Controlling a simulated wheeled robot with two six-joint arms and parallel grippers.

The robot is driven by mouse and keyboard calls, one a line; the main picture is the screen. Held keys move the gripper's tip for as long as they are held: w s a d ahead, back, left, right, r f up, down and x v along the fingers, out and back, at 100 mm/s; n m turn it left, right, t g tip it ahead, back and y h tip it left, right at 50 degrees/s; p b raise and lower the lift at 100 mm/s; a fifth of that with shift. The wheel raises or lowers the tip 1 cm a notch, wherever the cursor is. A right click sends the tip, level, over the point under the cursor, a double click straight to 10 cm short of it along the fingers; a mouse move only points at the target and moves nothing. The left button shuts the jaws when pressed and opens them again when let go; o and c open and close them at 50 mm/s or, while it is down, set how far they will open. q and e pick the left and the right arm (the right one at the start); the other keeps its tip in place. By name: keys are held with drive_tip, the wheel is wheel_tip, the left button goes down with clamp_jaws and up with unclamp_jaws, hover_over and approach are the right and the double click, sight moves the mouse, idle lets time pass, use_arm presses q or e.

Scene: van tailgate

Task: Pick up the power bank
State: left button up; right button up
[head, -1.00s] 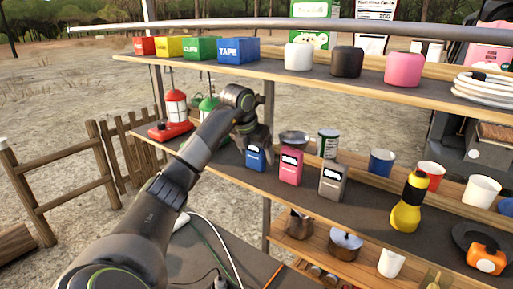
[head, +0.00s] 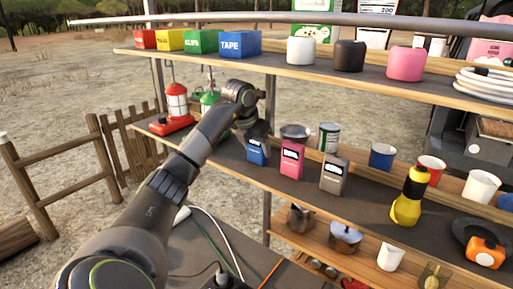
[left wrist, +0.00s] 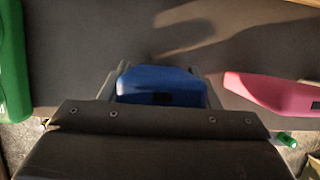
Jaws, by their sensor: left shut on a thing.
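The blue power bank (head: 257,152) stands upright on the middle shelf, at the left end of a row of three similar upright blocks with small displays. My right gripper is not in view.
A pink block (head: 292,161) stands close to the right of the blue one, then a grey block (head: 333,174). A red lantern (head: 175,110) and a green lantern (head: 209,100) stand to the left. The upper shelf (head: 270,66) runs above my left arm.

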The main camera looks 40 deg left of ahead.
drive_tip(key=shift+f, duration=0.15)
use_arm(q)
drive_tip(key=shift+s+r+b, duration=0.1)
drive_tip(key=shift+r+b, duration=0.5)
drive_tip(key=shift+b, duration=0.35)
drive_tip(key=s+d+b, duration=0.2)
drive_tip(key=s+b, duration=1.2)
drive_tip(key=s, duration=0.3)
drive_tip(key=shift+s, duration=0.35)
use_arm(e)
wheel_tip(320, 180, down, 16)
use_arm(q)
drive_tip(key=shift+r, duration=0.15)
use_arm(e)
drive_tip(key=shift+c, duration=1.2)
